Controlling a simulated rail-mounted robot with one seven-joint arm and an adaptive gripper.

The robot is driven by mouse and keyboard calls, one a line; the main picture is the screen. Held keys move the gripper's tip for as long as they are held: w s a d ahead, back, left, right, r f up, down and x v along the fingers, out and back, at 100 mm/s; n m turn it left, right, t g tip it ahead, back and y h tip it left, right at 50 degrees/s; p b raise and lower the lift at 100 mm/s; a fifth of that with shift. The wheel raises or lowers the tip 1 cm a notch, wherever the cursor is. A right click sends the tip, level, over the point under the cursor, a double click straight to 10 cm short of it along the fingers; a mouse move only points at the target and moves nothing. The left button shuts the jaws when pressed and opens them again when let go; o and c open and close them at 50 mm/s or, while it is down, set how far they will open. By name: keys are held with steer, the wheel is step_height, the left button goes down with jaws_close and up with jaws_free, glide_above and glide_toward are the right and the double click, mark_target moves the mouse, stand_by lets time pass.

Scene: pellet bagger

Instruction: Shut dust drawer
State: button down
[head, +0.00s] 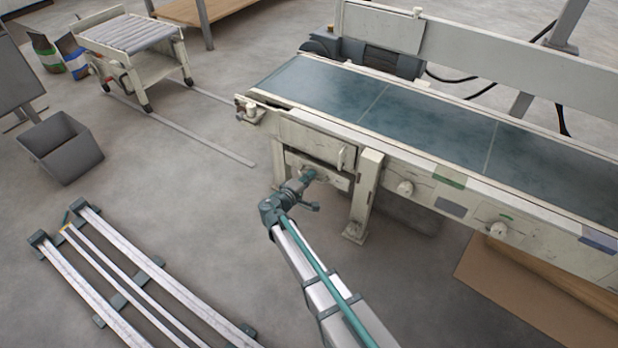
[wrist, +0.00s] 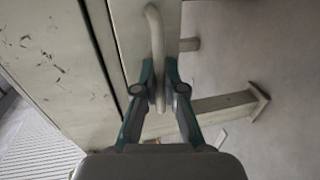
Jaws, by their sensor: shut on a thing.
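The dust drawer (head: 339,182) is a pale, low front under the near left end of the conveyor. A dark gap shows between its top and the scratched panel above. In the wrist view the drawer front (wrist: 138,65) lies beside that panel, across a narrow dark gap. A pale bar handle (wrist: 154,30) stands on it. My gripper (head: 309,174) is at the drawer front in the head view. In the wrist view my gripper (wrist: 161,92) has its two fingers closed on the handle, one on each side. The gripper and arm hide part of the drawer. I cannot tell how far it stands out.
The scratched panel (head: 306,139) and a conveyor leg (head: 365,190) stand close to my gripper. The conveyor belt (head: 428,122) runs off to the right. A grey bin (head: 62,147), a roller cart (head: 130,45) and floor rails (head: 120,275) are to the left. Floor before the drawer is clear.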

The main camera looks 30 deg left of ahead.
steer(key=shift+r+x, duration=0.15)
steer(key=shift+x, duration=0.65)
steer(key=shift+r+x, duration=0.2)
steer(key=shift+x, duration=0.6)
steer(key=shift+w+a, duration=0.1)
steer(key=shift+a, duration=0.05)
steer(key=c, duration=1.2)
jaws_free()
steer(key=shift+w, duration=0.1)
steer(key=shift+c, duration=0.2)
steer(key=v, duration=1.2)
